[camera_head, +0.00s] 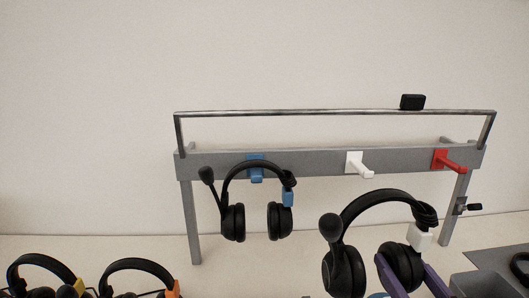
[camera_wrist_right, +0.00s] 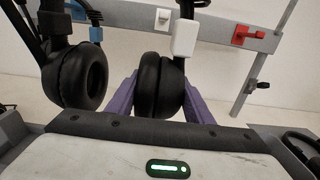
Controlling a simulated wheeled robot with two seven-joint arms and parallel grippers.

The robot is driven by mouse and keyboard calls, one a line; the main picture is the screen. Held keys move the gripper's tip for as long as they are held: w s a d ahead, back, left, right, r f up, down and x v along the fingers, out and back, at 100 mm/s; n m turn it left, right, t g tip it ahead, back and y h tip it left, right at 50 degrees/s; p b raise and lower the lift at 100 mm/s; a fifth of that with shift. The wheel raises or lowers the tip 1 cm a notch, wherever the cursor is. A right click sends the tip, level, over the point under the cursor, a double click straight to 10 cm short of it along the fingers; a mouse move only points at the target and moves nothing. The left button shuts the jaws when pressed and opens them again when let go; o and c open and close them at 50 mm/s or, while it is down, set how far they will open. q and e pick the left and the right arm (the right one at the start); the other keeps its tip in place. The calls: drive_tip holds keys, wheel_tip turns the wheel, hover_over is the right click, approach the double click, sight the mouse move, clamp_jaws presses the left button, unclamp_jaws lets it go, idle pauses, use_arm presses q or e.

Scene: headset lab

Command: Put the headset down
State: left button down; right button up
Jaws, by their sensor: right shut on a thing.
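A black headset with a white clip (camera_head: 382,198) is held upright in front of the rack, right of centre in the head view. My right gripper (camera_head: 412,275) has purple fingers and is shut on its right ear cup. In the right wrist view the ear cup (camera_wrist_right: 158,84) sits between the purple fingers (camera_wrist_right: 160,98). The other ear cup (camera_wrist_right: 78,78) hangs free at the left. The white clip (camera_wrist_right: 185,38) also shows there. The held headset's lower edge is cut off in the head view. My left gripper is not seen.
A grey rack (camera_head: 310,160) has a blue peg (camera_head: 256,174) with a headset (camera_head: 233,222) on it, plus empty white (camera_head: 360,166) and red (camera_head: 449,162) pegs. Two headsets with yellow (camera_head: 79,286) and orange (camera_head: 173,288) clips lie lower left. A grey tray (camera_head: 485,284) is lower right.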

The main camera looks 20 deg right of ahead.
drive_tip(key=a+f+y, duration=0.1)
drive_tip(key=a, duration=0.1)
drive_tip(key=a+f+n, duration=0.1)
drive_tip(key=a, duration=0.2)
drive_tip(key=s+a+f+y, duration=0.1)
drive_tip(key=a, duration=0.2)
drive_tip(key=shift+f+t+y, duration=0.3)
drive_tip(key=shift+f, duration=0.1)
drive_tip(key=shift+n+y, duration=0.9)
drive_tip(key=shift+s+a+f, duration=0.3)
drive_tip(key=shift+s+a, duration=0.2)
drive_tip(key=shift+a, duration=1.1)
drive_tip(key=shift+s+a+f, duration=0.25)
drive_tip(key=shift+s+a, duration=0.2)
drive_tip(key=shift+a, duration=1.15)
drive_tip(key=shift+s+a+f, duration=0.3)
drive_tip(key=shift+s+a, duration=0.2)
drive_tip(key=shift+a, duration=1.1)
drive_tip(key=shift+a, duration=0.1)
